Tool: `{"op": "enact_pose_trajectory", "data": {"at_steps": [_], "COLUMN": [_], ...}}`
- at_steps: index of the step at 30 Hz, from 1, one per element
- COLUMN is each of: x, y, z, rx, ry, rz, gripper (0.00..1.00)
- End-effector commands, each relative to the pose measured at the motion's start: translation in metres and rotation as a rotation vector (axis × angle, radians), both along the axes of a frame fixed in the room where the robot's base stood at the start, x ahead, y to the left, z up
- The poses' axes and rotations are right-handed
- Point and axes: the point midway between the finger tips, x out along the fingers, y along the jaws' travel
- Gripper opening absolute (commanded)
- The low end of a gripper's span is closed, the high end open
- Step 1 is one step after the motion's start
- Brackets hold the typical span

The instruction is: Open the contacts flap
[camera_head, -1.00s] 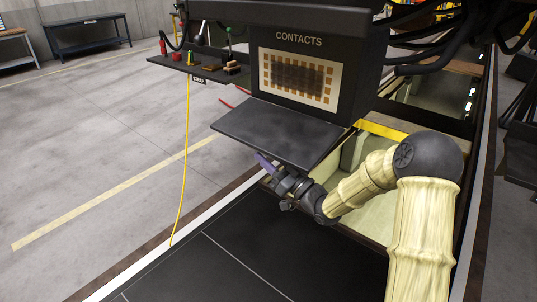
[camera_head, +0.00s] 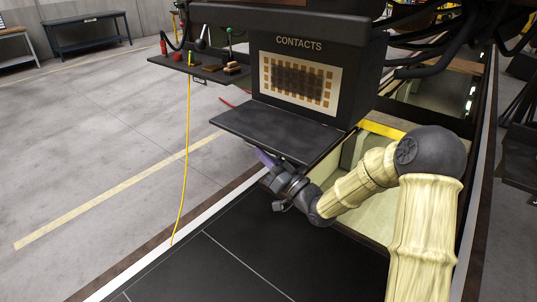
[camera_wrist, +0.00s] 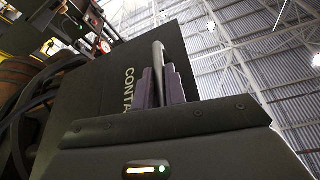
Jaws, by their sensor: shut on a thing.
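The contacts flap (camera_head: 275,130) is a dark plate hinged at the bottom of the black CONTACTS box (camera_head: 345,60). It stands out nearly level below the box's opening. A panel of copper-coloured contacts (camera_head: 297,81) shows in that opening. My gripper (camera_head: 266,158) is under the flap's outer edge, and the flap hides part of its fingertips. In the wrist view the purple-grey fingers (camera_wrist: 160,86) are shut around a grey bar, the handle (camera_wrist: 158,57). A dark surface lettered "CONTA" (camera_wrist: 129,90) lies behind them. The handle is hidden in the head view.
A small shelf with tools (camera_head: 205,68) juts out left of the box, and a yellow cable (camera_head: 185,165) hangs from it. An open pale bay (camera_head: 375,200) lies right of the flap beside my arm. Black hoses (camera_head: 430,50) run at the upper right.

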Motion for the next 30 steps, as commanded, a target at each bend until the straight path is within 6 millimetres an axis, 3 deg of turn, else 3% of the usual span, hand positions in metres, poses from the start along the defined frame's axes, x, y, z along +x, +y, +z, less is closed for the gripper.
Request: {"op": "enact_pose_trajectory", "data": {"at_steps": [1, 6, 17, 18, 21, 30], "x": [-0.002, -0.006, -0.006, -0.006, -0.006, -0.008], "y": [0.002, 0.004, 0.005, 0.005, 0.005, 0.004], "z": [0.015, 0.030, 0.030, 0.030, 0.030, 0.029], "rx": [0.027, 0.099, 0.122, 0.122, 0.121, 0.121], "ry": [0.032, 0.125, 0.151, 0.150, 0.151, 0.151], "rz": [0.000, -0.002, -0.002, -0.001, -0.001, 0.000], "gripper": [0.00, 0.00, 0.00, 0.14, 0.34, 0.34]}}
